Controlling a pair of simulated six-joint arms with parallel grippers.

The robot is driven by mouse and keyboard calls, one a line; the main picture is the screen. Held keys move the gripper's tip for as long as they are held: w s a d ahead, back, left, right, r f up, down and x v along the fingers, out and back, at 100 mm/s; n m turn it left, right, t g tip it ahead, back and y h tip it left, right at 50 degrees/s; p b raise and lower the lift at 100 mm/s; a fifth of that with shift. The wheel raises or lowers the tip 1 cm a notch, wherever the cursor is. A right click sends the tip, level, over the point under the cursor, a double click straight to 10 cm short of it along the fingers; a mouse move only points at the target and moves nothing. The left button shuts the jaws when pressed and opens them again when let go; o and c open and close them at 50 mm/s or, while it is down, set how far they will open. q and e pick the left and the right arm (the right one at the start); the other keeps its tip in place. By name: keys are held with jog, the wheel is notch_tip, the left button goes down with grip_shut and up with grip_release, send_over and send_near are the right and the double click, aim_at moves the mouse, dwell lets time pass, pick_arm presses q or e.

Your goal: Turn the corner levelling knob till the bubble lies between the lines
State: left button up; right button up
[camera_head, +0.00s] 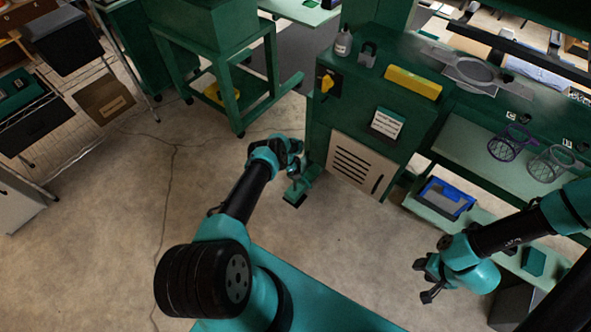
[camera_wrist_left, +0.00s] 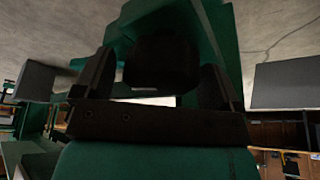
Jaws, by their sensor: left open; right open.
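A dark rounded block, which may be the levelling knob (camera_wrist_left: 160,58), sits between the two black fingers of my left gripper (camera_wrist_left: 157,75) in the left wrist view, in front of a green part. My left gripper (camera_head: 293,172) is open, low beside the green cabinet's foot (camera_head: 304,186) in the head view; its fingers are mostly hidden there. I cannot tell whether they touch the block. A yellow bar (camera_head: 412,82), perhaps the level, lies on the green cabinet (camera_head: 322,125); no bubble or lines can be made out. My right gripper (camera_head: 424,281) is open and empty above the floor.
A padlock (camera_head: 367,55) and a bottle (camera_head: 343,42) stand on the cabinet top. A blue bin (camera_head: 446,197) and two wire baskets (camera_head: 510,142) are on the shelves at right. A green stand (camera_head: 238,103) is behind left. The concrete floor between is clear.

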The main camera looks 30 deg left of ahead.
pick_arm(q)
jog(key=c, duration=0.9)
jog(key=shift+a+n+t+y, duration=0.1)
jog(key=shift+n+t+y, duration=0.25)
jog(key=shift+n, duration=0.85)
jog(key=shift+n+t+y, duration=0.25)
jog(key=shift+n+y, duration=0.1)
jog(key=shift+n, duration=0.85)
jog(key=o, duration=0.9)
jog(key=shift+r, duration=0.1)
